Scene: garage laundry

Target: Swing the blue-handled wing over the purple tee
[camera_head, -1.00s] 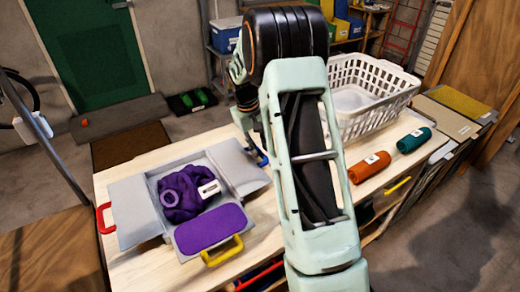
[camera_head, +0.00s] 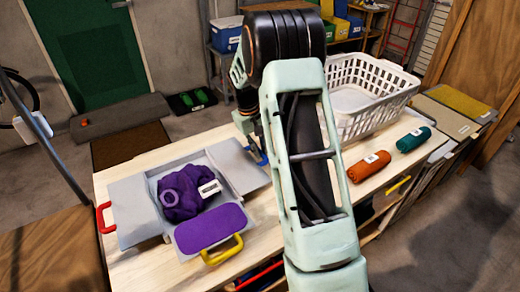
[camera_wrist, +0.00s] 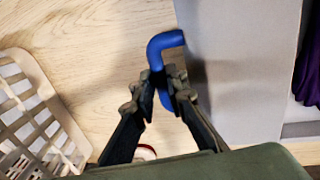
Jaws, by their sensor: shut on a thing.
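The purple tee (camera_head: 186,195) lies bunched up on the middle of the grey folding board (camera_head: 160,186), with a white label on it. It shows at the right edge of the wrist view (camera_wrist: 308,70). The blue-handled wing (camera_head: 236,166) is the grey panel on the board's right side, lying about flat; it also shows in the wrist view (camera_wrist: 243,65). My gripper (camera_wrist: 167,88) is shut on the blue handle (camera_wrist: 164,48). In the head view my arm hides most of the gripper and part of the handle.
A red-handled wing (camera_head: 132,211) lies at the left and a purple-padded, yellow-handled flap (camera_head: 212,228) at the front. A white basket (camera_head: 365,95) stands right of my arm. Orange (camera_head: 369,166) and teal (camera_head: 413,139) rolls lie on the table (camera_head: 275,238).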

